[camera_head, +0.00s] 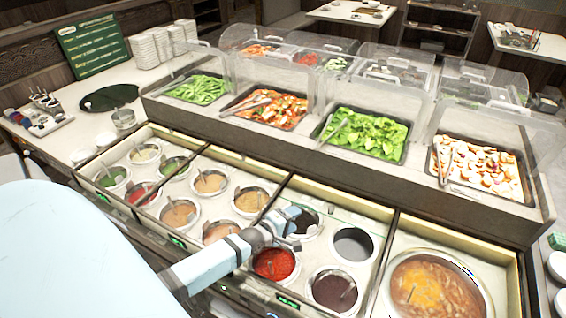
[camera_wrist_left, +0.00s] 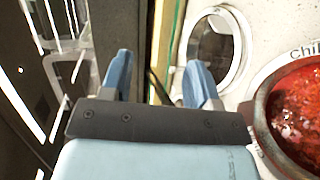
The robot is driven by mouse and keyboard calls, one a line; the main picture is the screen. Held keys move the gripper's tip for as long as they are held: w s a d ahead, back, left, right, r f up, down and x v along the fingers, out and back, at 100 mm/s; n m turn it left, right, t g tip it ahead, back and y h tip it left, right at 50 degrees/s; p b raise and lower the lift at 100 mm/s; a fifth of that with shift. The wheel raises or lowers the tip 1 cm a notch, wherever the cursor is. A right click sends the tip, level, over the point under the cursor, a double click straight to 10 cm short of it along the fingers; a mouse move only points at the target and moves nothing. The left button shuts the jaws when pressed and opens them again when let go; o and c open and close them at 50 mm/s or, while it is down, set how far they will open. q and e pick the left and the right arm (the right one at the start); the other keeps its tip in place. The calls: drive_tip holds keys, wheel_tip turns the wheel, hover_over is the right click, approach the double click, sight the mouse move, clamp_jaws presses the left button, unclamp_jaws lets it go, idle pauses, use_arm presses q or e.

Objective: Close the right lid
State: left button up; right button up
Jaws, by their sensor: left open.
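The sauce counter has several open wells in framed compartments (camera_head: 285,178). I cannot clearly make out the right lid; a thin greenish edge, perhaps of clear glass, shows over the third compartment in the head view. My left gripper (camera_head: 296,228) is over that compartment, near its left divider, above the red chili well (camera_head: 273,264). In the left wrist view my left gripper (camera_wrist_left: 161,80) is open and empty, with a compartment edge (camera_wrist_left: 165,45) showing between its fingers. The chili well (camera_wrist_left: 298,115) is to the right. My right gripper is not in view.
A large soup pot (camera_head: 437,285) stands in the far right compartment. Behind the wells, a raised ledge holds food trays, including green leaves (camera_head: 368,137) and a mixed tray (camera_head: 480,170), under clear guards. A green menu board (camera_head: 92,47) stands at the back left.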

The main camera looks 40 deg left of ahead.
use_arm(q)
drive_tip(key=s, duration=0.3)
drive_tip(key=shift+s+a, duration=0.15)
drive_tip(key=shift+a, duration=0.1)
drive_tip(key=shift+c, duration=0.4)
